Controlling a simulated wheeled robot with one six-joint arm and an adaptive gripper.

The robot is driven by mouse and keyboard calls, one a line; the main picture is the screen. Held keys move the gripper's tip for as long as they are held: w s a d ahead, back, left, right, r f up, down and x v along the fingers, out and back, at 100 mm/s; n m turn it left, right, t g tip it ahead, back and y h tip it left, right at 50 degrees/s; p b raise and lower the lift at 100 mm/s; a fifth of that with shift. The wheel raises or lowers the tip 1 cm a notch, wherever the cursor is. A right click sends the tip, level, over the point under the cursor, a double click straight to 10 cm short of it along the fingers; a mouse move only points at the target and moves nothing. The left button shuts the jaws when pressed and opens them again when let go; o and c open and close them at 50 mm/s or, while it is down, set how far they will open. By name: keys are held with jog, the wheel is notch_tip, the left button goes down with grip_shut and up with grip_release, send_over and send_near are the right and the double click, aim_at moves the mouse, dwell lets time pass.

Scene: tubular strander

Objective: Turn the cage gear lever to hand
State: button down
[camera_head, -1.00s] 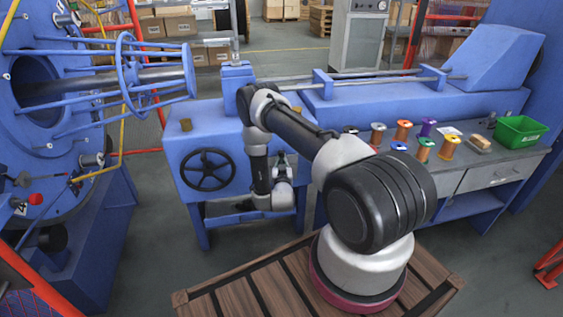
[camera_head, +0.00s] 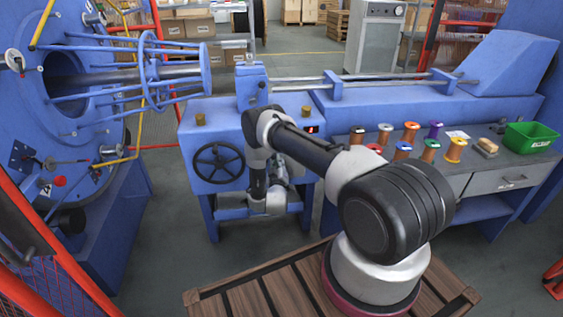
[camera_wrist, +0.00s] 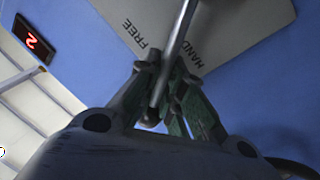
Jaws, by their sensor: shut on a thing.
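The cage gear lever (camera_wrist: 172,45) is a thin grey rod with a dark round end in the wrist view. It crosses a grey label plate (camera_wrist: 225,18) marked FREE on the left and HAND on the right. The rod runs between the two words. My gripper (camera_wrist: 165,108) is shut on the lever near its dark end, with one green-grey finger on each side. In the head view my own arm hides the lever and the gripper tips.
A red digit display (camera_wrist: 34,40) sits beside the plate; it also shows in the head view (camera_head: 311,129). A black handwheel (camera_head: 219,163) is left of my arm. Several spools (camera_head: 411,130) and a green bin (camera_head: 528,135) stand on the bench at right.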

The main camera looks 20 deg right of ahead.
jog(key=shift+w+a+r+n, duration=0.3)
jog(key=shift+w+a+r, duration=0.05)
jog(key=shift+w+a, duration=0.1)
jog(key=shift+a, duration=0.1)
jog(key=c, duration=1.5)
grip_release()
jog(key=shift+c, duration=0.2)
jog(key=shift+a, duration=0.1)
jog(key=shift+s+f, duration=0.15)
jog(key=shift+s, duration=0.05)
jog(key=v, duration=1.1)
jog(key=shift+s+f, duration=0.15)
jog(key=shift+s, duration=0.3)
